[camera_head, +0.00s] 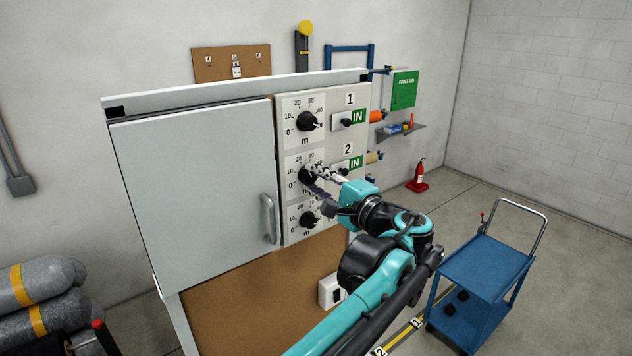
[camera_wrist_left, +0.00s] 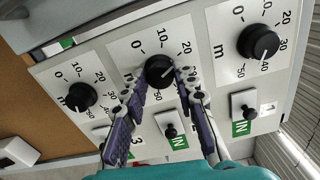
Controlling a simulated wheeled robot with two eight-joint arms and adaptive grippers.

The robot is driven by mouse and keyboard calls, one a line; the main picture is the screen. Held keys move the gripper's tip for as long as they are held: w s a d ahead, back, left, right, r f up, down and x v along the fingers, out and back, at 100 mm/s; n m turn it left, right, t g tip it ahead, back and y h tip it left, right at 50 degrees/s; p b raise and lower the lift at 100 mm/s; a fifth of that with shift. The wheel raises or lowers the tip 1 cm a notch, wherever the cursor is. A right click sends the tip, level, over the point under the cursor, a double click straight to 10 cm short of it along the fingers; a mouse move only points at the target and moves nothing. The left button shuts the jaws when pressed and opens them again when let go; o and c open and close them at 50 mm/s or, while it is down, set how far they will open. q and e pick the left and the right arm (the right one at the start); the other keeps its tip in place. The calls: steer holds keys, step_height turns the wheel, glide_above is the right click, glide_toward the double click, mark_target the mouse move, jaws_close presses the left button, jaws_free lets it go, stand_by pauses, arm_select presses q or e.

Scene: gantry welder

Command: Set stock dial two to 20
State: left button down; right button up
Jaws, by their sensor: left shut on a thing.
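Stock dial two (camera_head: 306,174) is the middle of three black knobs on white scale plates, in the row marked 2; it also shows in the wrist view (camera_wrist_left: 159,69). My left gripper (camera_head: 318,181) reaches it from the right. In the wrist view my left gripper's purple-padded fingers (camera_wrist_left: 156,84) lie on either side of this knob, shut on it. My right gripper is not in view.
The top dial (camera_head: 307,121) and bottom dial (camera_head: 308,219) sit close above and below. Small IN switches (camera_head: 346,122) are to the right. A cabinet door with a handle (camera_head: 268,218) is left. A blue cart (camera_head: 485,268) stands on the floor at right.

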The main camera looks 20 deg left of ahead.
arm_select(q)
steer(key=shift+m, duration=0.5)
steer(key=c, duration=1.2)
jaws_free()
steer(key=shift+d, duration=0.1)
steer(key=v, duration=1.2)
steer(key=shift+f, duration=0.1)
